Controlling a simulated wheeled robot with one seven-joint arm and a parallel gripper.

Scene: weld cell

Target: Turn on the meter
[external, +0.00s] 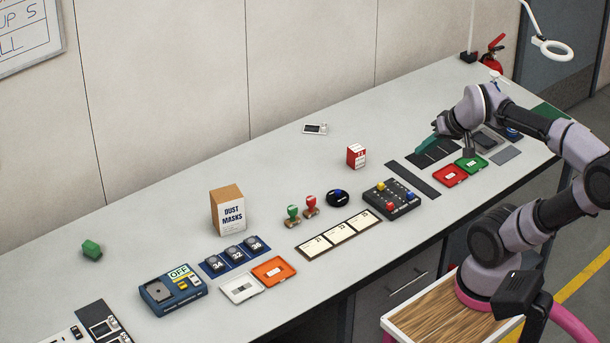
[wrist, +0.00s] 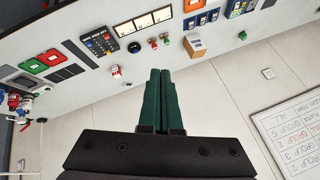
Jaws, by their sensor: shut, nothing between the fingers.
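A blue meter-like box (external: 172,290) sits at the left part of the bench in the external view. It has a dark screen, an upright plate reading OFF, and small yellow and white controls. In the wrist view this box (wrist: 238,8) shows only partly at the top edge. My gripper (external: 420,149) has green fingers and is over the right part of the bench, far from the box. In the wrist view its fingers (wrist: 160,74) lie side by side, shut, with nothing between them.
A red-white carton (external: 356,156), a control panel (external: 391,199), stamps, a dust masks box (external: 228,210) and trays stand between my gripper and the blue box. A green block (external: 91,250) lies at the back left. The bench's back strip is mostly clear.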

